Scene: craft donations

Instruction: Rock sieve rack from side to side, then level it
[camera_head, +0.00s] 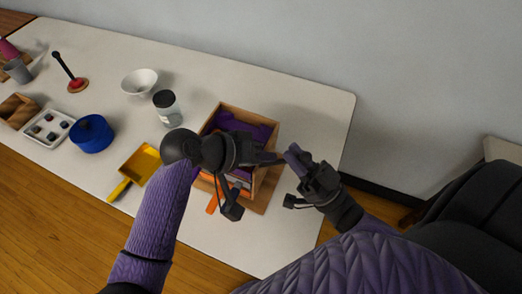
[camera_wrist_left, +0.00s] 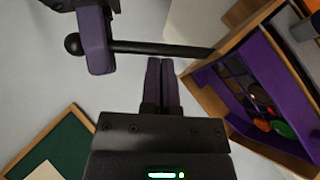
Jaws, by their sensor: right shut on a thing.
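The sieve rack (camera_head: 252,113) is a wooden box with purple inside, at the centre of the table in the head view. In the left wrist view the rack (camera_wrist_left: 232,42) shows at the right, with small coloured pieces inside. A black rod with a ball end (camera_wrist_left: 150,47) sticks out from its side. My right gripper (camera_head: 294,158) is shut on this rod, right of the rack; its purple finger (camera_wrist_left: 96,42) shows near the ball. My left gripper (camera_wrist_left: 160,62) has its fingers together, empty, just below the rod. My left arm hides part of the rack; I cannot tell its tilt.
A yellow scoop (camera_head: 138,163), a jar (camera_head: 167,108), a white bowl (camera_head: 139,82) and a blue pot (camera_head: 92,134) stand left of the rack. A white tray (camera_head: 48,128) is further left. The table's right end (camera_head: 325,115) is bare. A green board (camera_wrist_left: 62,150) shows in the left wrist view.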

